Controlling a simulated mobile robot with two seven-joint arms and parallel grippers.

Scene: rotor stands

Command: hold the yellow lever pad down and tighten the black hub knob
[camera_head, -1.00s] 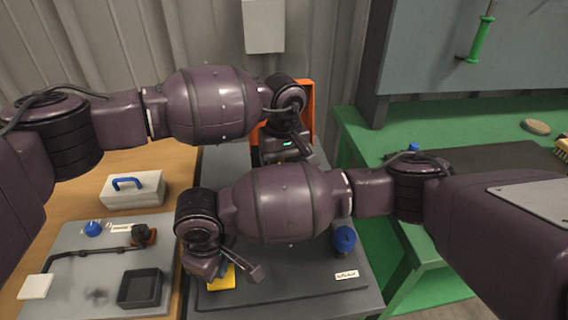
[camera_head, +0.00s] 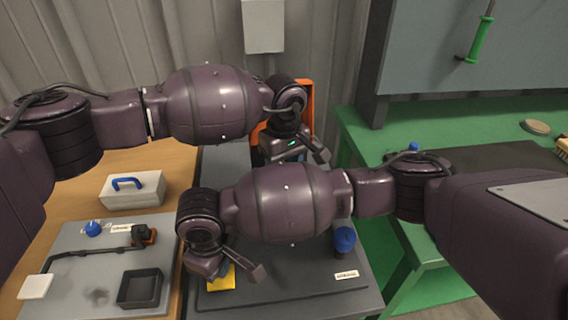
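The yellow lever pad (camera_head: 222,280) shows in part at the front left of the dark stand in the middle. My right gripper (camera_head: 220,268) is at the pad, over its far edge. The hand covers its own fingertips, so I cannot tell whether it touches the pad or is open. My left gripper (camera_head: 290,150) is farther back, over the far part of the stand in front of an orange part. Its fingers do not show clearly. I cannot pick out the black hub knob on this stand; my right arm covers the stand's middle.
A blue knob (camera_head: 344,238) stands at the stand's right. On the left, a grey board (camera_head: 75,262) bears a white pad (camera_head: 36,287), a blue knob (camera_head: 93,228) and a black tray (camera_head: 140,288). A white box (camera_head: 133,190) stands behind it. A green bench (camera_head: 440,258) is at right.

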